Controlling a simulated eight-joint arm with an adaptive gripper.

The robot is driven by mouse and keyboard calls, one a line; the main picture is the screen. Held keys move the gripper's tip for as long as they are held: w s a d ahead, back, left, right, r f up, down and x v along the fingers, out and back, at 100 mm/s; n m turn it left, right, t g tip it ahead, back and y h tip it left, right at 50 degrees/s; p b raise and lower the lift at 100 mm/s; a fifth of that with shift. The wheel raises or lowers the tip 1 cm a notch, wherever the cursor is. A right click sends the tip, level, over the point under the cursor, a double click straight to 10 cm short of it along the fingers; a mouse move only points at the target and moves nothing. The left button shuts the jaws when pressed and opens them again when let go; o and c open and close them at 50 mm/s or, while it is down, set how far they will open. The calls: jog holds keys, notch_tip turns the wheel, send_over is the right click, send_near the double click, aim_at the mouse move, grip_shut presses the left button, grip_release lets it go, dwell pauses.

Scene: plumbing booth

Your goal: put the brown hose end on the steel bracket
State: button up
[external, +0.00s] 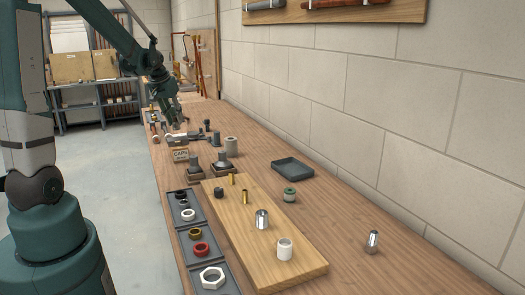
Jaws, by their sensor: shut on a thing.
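My gripper (175,122) is at the far end of the workbench, low over the bench top. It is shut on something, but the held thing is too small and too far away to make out. I cannot clearly pick out the brown hose end or the steel bracket at this distance. Small brown and dark parts lie close around my gripper, and some of them are partly hidden by it. A grey metal fitting (190,137) lies on the bench just in front of my gripper.
A wooden board (288,265) with brass and metal pieces and dark trays with rings fill the front. A dark tray (292,167) lies right. The right bench side is mostly clear.

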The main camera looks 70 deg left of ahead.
aim_at(174, 122)
jog(key=shift+f+b, duration=0.35)
jog(key=shift+f, duration=1.7)
jog(key=shift+f, duration=0.15)
jog(key=o, duration=0.9)
jog(key=shift+p+v, duration=0.95)
jog(key=shift+v, duration=5.2)
jog(key=shift+w, duration=0.1)
